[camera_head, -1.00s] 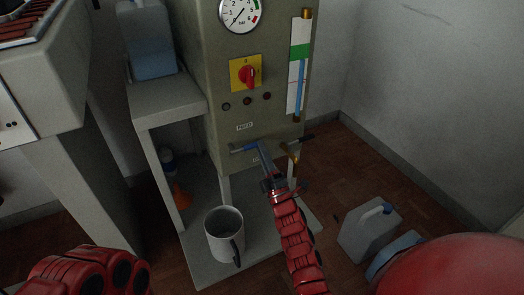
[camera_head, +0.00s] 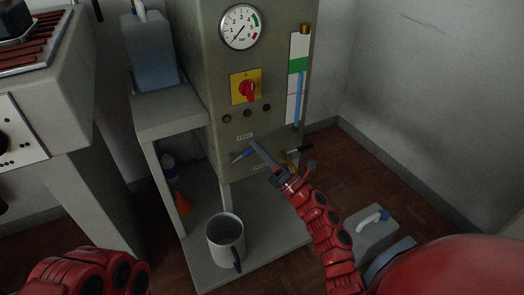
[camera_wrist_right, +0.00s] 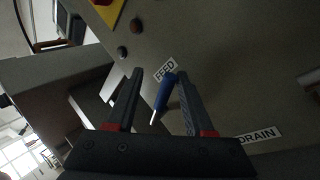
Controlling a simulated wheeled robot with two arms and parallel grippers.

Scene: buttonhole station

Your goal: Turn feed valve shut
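The feed valve's blue lever (camera_head: 243,155) is on the front of the grey-green panel, just below the FEED label (camera_head: 245,136). In the head view it slants, its left end lower. My right gripper (camera_head: 256,146) is at the lever, its arm coming up from the lower right. In the right wrist view the lever (camera_wrist_right: 163,92) lies between the two fingers (camera_wrist_right: 160,75). The fingers stand apart, with a gap visible beside the lever; I cannot tell whether one touches it. Only red links of my left arm show at bottom left; its gripper is out of view.
A dark drain lever (camera_head: 299,149) is right of the feed lever, and the DRAIN label (camera_wrist_right: 256,135) shows in the wrist view. Above are a red knob (camera_head: 247,91) and a gauge (camera_head: 241,27). A mug (camera_head: 226,240) stands on the low shelf. A canister (camera_head: 370,232) is lower right.

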